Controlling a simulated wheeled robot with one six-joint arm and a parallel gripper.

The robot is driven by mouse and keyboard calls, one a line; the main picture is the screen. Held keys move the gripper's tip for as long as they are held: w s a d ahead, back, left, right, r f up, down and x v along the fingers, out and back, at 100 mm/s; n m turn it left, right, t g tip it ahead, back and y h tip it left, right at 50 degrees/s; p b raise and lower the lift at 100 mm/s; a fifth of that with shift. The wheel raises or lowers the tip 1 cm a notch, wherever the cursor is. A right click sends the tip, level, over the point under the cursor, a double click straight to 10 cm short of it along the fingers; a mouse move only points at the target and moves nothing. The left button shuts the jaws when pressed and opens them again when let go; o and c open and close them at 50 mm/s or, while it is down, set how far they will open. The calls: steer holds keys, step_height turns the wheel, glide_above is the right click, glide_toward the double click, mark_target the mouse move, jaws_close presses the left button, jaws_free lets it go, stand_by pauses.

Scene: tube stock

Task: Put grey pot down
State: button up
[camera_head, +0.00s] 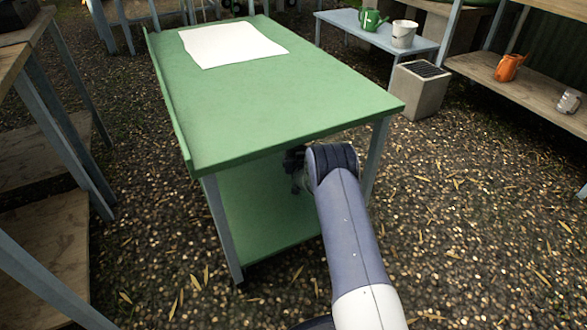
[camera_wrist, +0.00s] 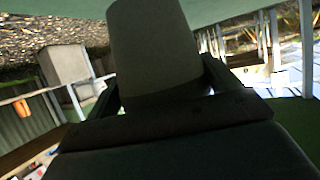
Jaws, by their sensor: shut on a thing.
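The grey pot (camera_wrist: 155,45) fills the upper middle of the wrist view, between the two dark fingers of my gripper (camera_wrist: 160,82). My gripper is shut on it. In the head view my arm reaches to the front edge of the green table (camera_head: 270,100), and the dark wrist part of my gripper (camera_head: 298,168) shows just below the tabletop, above the green lower shelf (camera_head: 262,215). The pot is hidden in the head view. I cannot tell whether it touches the shelf.
A white sheet (camera_head: 232,45) lies at the far end of the tabletop. Table legs (camera_head: 222,230) stand on both sides of my arm. A blue bench (camera_head: 375,30) holds a green watering can (camera_head: 370,18) and a pale bucket (camera_head: 403,35). An orange can (camera_head: 508,67) stands at right.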

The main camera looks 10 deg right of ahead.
steer(key=shift+f+b, duration=0.75)
steer(key=shift+f, duration=1.25)
steer(key=shift+f, duration=0.1)
steer(key=o, duration=0.8)
steer(key=shift+o, duration=0.2)
steer(key=shift+s+r+p, duration=0.3)
steer(key=shift+s+r, duration=0.1)
steer(key=shift+s, duration=0.05)
steer(key=p+v, duration=0.4)
steer(key=v, duration=0.7)
steer(key=shift+f, duration=0.15)
